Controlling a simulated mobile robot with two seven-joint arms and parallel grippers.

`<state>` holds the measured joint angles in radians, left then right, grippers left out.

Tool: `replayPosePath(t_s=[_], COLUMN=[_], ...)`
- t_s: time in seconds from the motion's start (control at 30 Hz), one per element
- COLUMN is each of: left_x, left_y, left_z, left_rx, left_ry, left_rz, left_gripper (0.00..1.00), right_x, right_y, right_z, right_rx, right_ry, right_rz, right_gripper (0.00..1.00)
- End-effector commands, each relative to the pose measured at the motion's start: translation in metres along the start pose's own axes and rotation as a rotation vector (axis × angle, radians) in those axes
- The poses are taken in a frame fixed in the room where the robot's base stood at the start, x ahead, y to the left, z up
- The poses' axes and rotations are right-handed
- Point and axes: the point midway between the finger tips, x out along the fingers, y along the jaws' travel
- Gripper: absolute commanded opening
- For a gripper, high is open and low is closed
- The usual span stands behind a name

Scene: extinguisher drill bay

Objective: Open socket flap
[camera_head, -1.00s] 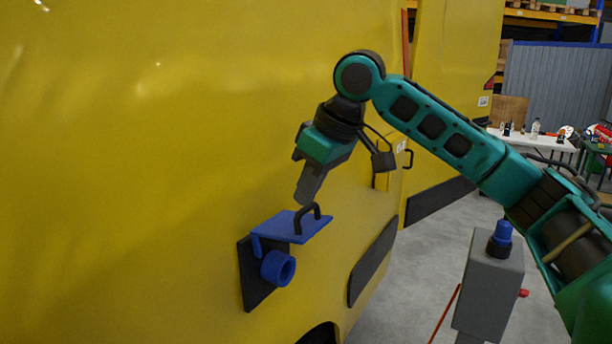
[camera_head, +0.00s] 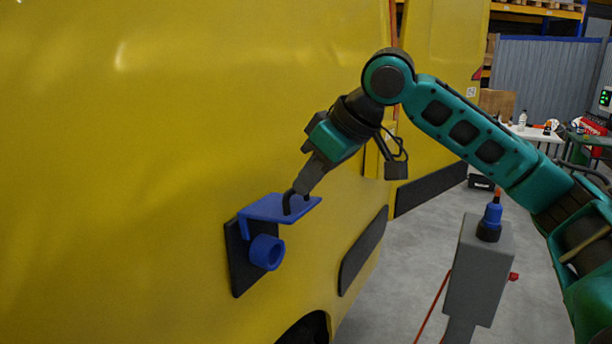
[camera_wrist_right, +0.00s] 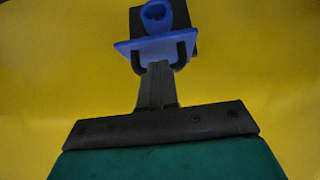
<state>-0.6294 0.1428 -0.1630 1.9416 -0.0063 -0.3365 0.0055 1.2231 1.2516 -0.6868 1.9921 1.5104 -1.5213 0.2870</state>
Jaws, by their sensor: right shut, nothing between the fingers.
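The blue socket flap (camera_head: 268,208) stands out raised, roughly level, above the round blue socket (camera_head: 266,252). Both sit on a black plate (camera_head: 238,262) on the yellow vehicle side. A dark handle loop (camera_head: 291,203) is on the flap's outer part. My right gripper (camera_head: 300,190) is shut and empty, its fingertips at the handle loop. In the right wrist view the shut fingers (camera_wrist_right: 158,72) reach into the space of the loop under the flap (camera_wrist_right: 155,47), with the socket (camera_wrist_right: 155,15) beyond. I cannot tell whether they touch. My left gripper is not in view.
A grey post box (camera_head: 480,270) with a blue plug (camera_head: 490,217) on top and a red button stands right of the vehicle. An open yellow door (camera_head: 440,110) is behind my right arm. Grey floor is clear between vehicle and post.

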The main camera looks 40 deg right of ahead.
Motion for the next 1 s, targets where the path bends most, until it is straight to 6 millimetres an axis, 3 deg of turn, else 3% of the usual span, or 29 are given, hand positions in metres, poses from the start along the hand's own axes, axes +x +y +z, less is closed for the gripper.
replayPosePath(t_s=[0.27,0.6,1.0], left_x=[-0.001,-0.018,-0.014], left_y=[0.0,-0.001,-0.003], left_z=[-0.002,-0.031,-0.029], left_rx=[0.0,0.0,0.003], left_ry=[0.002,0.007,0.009], left_rz=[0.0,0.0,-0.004], left_gripper=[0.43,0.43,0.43], right_x=[0.001,-0.016,-0.101], right_y=[0.0,0.006,0.01], right_z=[-0.001,-0.026,-0.043], right_rx=[0.0,0.001,0.003], right_ry=[-0.004,0.002,0.005], right_rz=[-0.002,0.0,0.003], right_gripper=[0.0,0.0,0.0])
